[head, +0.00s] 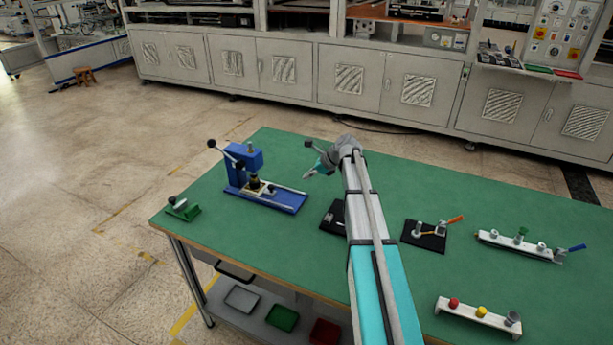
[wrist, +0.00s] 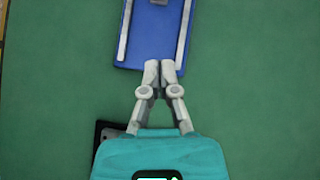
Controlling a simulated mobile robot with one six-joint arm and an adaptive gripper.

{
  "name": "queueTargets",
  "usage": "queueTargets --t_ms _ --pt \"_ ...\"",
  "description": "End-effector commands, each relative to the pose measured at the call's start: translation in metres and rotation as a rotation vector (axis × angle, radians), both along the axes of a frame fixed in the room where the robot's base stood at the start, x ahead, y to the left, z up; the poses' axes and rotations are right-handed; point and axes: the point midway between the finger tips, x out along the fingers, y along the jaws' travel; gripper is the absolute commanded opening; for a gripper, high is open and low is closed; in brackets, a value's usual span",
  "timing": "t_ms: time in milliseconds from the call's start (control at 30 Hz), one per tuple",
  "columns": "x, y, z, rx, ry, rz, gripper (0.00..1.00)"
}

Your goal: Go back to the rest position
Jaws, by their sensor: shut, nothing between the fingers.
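My gripper (head: 309,174) is above the green table (head: 284,152), just right of the blue press in the head view. In the wrist view its fingertips (wrist: 164,66) are together with nothing between them. The blue press (head: 245,163) stands on the left part of the table, with a black-knobbed lever and a long blue base. The end of that base (wrist: 158,60) shows at the top of the wrist view, close ahead of the fingertips. My arm hides part of a black plate (head: 333,217) on the table.
A green fixture (head: 182,208) sits at the table's left corner. Right of my arm are a black fixture (head: 424,235), a white rail with several posts (head: 520,245) and a rack with coloured knobs (head: 478,314). Trays lie on the shelf below. Grey cabinets (head: 290,72) stand behind the table.

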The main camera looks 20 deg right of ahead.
Motion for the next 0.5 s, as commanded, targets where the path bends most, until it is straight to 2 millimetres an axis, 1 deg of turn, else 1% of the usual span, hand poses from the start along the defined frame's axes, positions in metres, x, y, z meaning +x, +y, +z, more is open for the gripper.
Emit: queueTargets --t_ms 333,500 --pt "-0.001 0.002 0.0 -0.004 -0.002 0.005 0.0" --pt "-0.013 0.014 -0.002 -0.052 -0.024 0.069 0.0"
